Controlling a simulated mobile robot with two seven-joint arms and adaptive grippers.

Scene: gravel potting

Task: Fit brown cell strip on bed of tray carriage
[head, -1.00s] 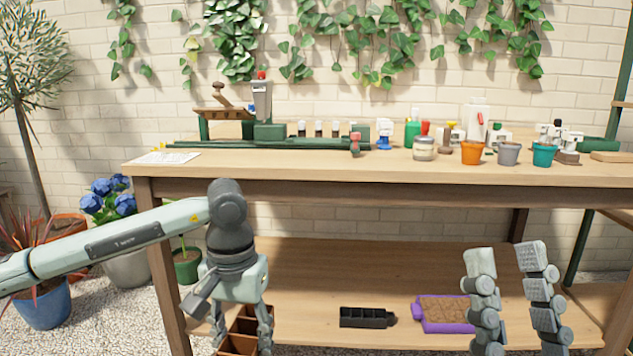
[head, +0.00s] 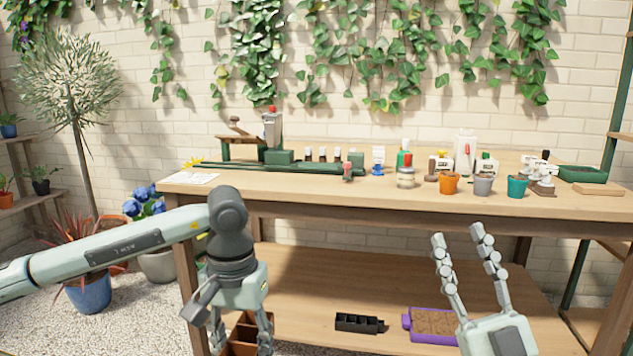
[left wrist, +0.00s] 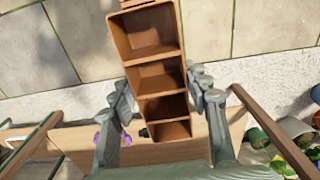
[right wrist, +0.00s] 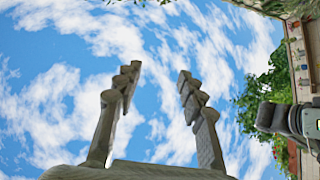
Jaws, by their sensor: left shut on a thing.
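The brown cell strip (head: 243,333) hangs low at the front of the bench, partly cut off by the bottom edge of the head view. My left gripper (head: 240,325) points down, shut on the strip. In the left wrist view the strip (left wrist: 150,47) shows its open, empty-looking cells, with a finger on each side. On the bench top is a green rail machine (head: 285,168) with a hopper; I cannot tell which part is the tray carriage. My right gripper (head: 458,236) is open and empty, fingers up, in front of the bench; its spread fingers show against sky in the right wrist view (right wrist: 157,72).
The lower shelf holds a black cell strip (head: 357,323) and a purple tray of soil (head: 432,337). On the bench top stand orange (head: 449,184), grey (head: 483,185) and teal (head: 517,187) pots and several bottles. A paper sheet (head: 190,178) lies at the bench's left end.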

